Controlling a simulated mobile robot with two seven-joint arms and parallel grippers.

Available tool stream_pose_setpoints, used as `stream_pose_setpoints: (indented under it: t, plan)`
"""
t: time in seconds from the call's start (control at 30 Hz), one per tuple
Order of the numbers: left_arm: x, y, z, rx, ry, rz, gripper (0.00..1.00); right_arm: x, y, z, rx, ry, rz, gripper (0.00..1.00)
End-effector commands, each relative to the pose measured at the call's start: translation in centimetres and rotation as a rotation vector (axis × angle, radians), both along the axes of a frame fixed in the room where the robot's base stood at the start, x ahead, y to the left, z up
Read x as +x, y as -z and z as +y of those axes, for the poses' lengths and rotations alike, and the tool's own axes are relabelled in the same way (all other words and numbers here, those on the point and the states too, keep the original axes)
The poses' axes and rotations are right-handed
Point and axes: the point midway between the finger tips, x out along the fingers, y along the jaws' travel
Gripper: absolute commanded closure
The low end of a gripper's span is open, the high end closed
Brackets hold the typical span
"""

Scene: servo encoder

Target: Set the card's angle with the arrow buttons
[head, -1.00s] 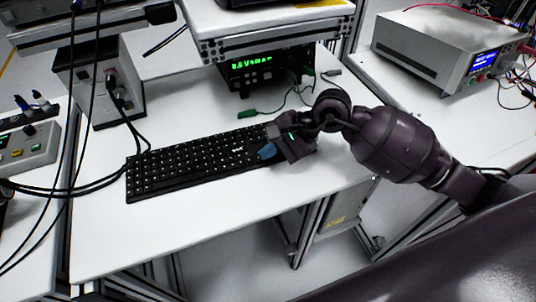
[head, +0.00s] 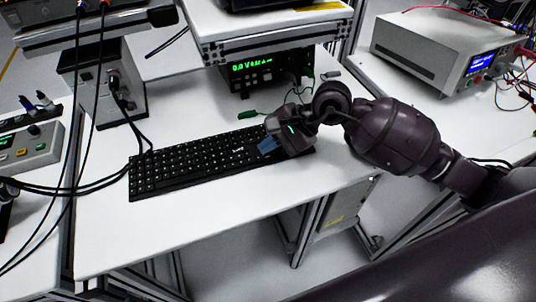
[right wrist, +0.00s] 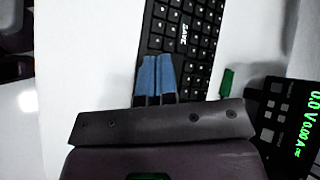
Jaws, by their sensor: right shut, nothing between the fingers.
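The black keyboard (head: 190,163) lies on the white table in the head view. Its key end also shows in the right wrist view (right wrist: 183,40). My right gripper (head: 267,146) is over the right part of the keyboard, its blue fingertips pointing down-left at the keys. In the right wrist view the two blue fingers (right wrist: 157,75) are side by side with nothing between them, over the keys near the "SAVE" lettering. I cannot tell whether the tips touch a key. The arrow keys are not clearly readable. The card is not recognisable in these views. My left gripper is not in view.
A meter with green digits (head: 252,68) stands under a raised shelf (head: 275,40) behind the keyboard. A green connector (head: 247,114) lies between them. A grey power supply (head: 440,48) is at the right. Black cables (head: 100,180) hang at the left. The table in front of the keyboard is clear.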

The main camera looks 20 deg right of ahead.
Motion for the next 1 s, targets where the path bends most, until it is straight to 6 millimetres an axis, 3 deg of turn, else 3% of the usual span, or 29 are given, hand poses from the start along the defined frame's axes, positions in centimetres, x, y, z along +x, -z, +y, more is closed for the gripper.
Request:
stream_pose_setpoints:
  t: [0.5, 1.0]
  plan:
    - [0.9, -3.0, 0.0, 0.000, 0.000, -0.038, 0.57, 0.0, -4.3, 0.0, 0.000, -0.001, -0.004, 1.00]
    - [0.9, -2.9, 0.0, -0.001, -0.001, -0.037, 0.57, 0.0, -4.3, 0.0, 0.000, 0.000, 0.000, 1.00]
